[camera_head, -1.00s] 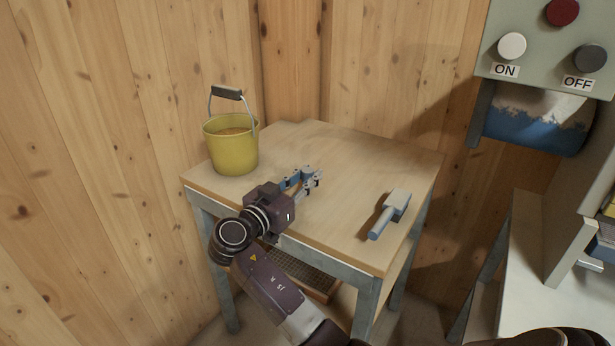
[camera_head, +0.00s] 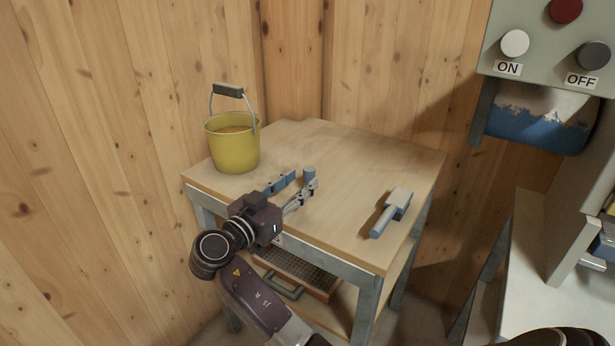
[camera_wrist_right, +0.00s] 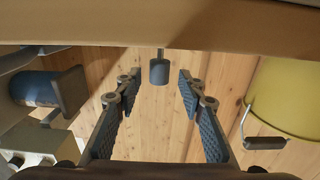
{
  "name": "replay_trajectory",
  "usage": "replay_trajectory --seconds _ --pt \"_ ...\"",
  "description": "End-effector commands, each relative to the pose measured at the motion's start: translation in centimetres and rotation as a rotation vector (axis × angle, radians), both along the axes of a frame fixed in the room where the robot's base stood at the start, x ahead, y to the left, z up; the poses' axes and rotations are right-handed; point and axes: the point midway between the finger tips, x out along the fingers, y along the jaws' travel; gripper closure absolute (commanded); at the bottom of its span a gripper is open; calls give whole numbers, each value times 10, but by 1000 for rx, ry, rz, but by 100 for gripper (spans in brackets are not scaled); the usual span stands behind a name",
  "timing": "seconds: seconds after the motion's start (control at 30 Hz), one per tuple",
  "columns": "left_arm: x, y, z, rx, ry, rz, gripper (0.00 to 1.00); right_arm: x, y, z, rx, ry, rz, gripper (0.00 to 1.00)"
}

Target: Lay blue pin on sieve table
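The blue pin (camera_head: 309,172) is a small blue cylinder at the wooden sieve table (camera_head: 345,160), just beyond my right gripper's fingertips. In the right wrist view, which is upside down, the pin (camera_wrist_right: 159,71) shows between the spread fingers, apart from both, with a thin stem running toward the table edge (camera_wrist_right: 220,35). It looks upright. My right gripper (camera_head: 300,182) is open and empty over the table's left front part; its fingers also show in the wrist view (camera_wrist_right: 158,88). My left gripper is not in view.
A yellow bucket (camera_head: 233,150) stands at the table's back left corner. A grey-blue handled tool (camera_head: 392,212) lies on the right side. A sieve drawer (camera_head: 297,275) sits under the tabletop. A panel with ON and OFF buttons (camera_head: 545,50) is at right. The table's middle is clear.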

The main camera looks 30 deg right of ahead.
Motion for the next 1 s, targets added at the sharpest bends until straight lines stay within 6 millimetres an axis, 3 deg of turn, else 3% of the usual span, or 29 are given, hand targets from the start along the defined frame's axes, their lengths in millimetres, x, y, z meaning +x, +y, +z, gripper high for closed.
replay_trajectory --seconds 0.2,0.4,1.0 --pt "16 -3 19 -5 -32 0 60 -18 44 -1 3 1 1 64" --pt "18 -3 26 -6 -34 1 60 -27 65 -1 1 1 -1 64" --pt "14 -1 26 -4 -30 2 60 -29 69 0 0 0 -1 64"
